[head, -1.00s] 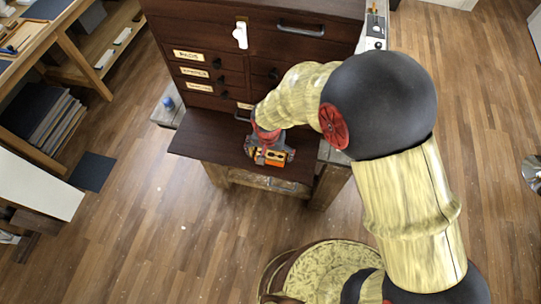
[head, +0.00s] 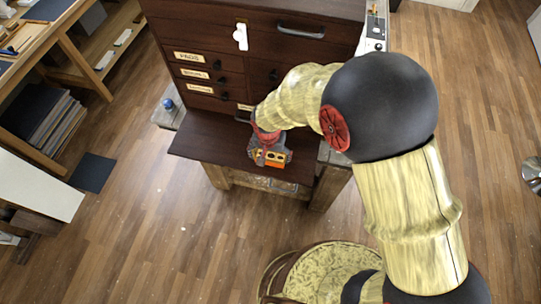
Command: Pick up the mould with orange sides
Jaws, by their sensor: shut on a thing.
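My gripper (head: 268,154) comes down from above and is shut on the mould. The fingers and wrist cover the mould's far part. I cannot tell whether the mould touches the board or is slightly above it.
The dark cabinet (head: 200,45) with labelled drawers rises behind the board. A blue ball-like thing (head: 168,103) stands at the left on a grey surface. A round patterned seat (head: 325,268) is in front. The board's left part is bare.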

